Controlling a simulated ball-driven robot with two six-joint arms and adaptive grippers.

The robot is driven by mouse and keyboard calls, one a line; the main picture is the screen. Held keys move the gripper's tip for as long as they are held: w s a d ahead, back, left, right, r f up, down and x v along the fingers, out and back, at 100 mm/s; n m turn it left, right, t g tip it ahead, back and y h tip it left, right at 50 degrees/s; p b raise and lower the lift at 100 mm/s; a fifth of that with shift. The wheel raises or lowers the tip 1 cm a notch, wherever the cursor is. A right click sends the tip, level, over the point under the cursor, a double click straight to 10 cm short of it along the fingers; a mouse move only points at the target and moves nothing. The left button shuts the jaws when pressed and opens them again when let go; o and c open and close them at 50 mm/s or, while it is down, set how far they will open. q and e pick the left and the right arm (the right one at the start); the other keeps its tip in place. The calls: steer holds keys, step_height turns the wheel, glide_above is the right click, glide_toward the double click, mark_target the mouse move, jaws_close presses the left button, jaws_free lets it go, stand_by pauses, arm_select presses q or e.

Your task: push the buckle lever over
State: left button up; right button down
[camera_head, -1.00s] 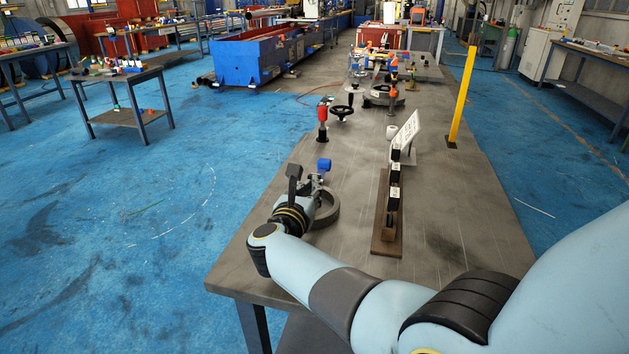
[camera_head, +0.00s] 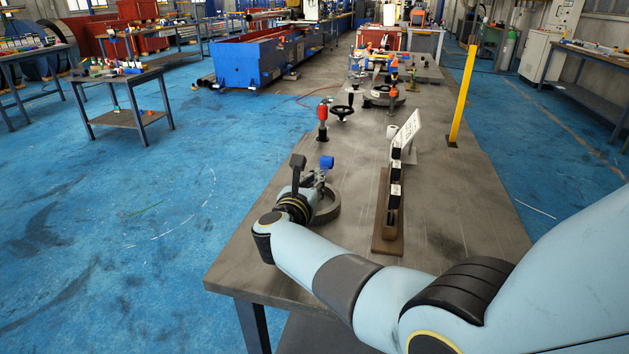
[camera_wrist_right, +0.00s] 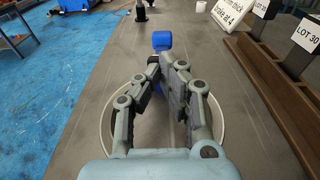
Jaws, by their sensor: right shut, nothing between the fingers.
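The blue-ended buckle lever (camera_head: 326,162) stands up at a grey ring (camera_head: 333,212) lying on the near part of the table. In the right wrist view its blue end (camera_wrist_right: 162,40) shows just beyond my fingertips, and the ring (camera_wrist_right: 221,112) shows on both sides below them. My right gripper (camera_head: 318,177) is over the ring, close to the lever. In the right wrist view the gripper (camera_wrist_right: 163,64) is shut with nothing held. I cannot tell whether its fingers touch the lever, whose lower part they hide. My left gripper is not in view.
A red-handled post (camera_head: 322,120) and a black handwheel (camera_head: 342,112) stand farther back. A yellow post (camera_head: 463,95) rises at the right edge.

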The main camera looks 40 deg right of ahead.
steer(key=shift+w+d, duration=0.25)
steer(key=shift+d, duration=0.1)
steer(key=shift+w+d+b, duration=0.15)
steer(key=shift+d+b, duration=0.05)
steer(key=shift+b, duration=0.1)
steer(key=shift+w+d+b, duration=0.4)
steer(key=shift+w+d, duration=0.05)
steer(key=shift+d, duration=0.05)
stand_by(0.3)
steer(key=shift+s+a+f, duration=0.25)
steer(key=shift+s+a, duration=0.4)
steer(key=shift+a, duration=0.1)
steer(key=shift+s+a+f, duration=0.25)
steer(key=shift+s+a, duration=0.4)
steer(key=shift+a, duration=0.1)
steer(key=shift+r, duration=0.1)
step_height(320, 180, up, 10)
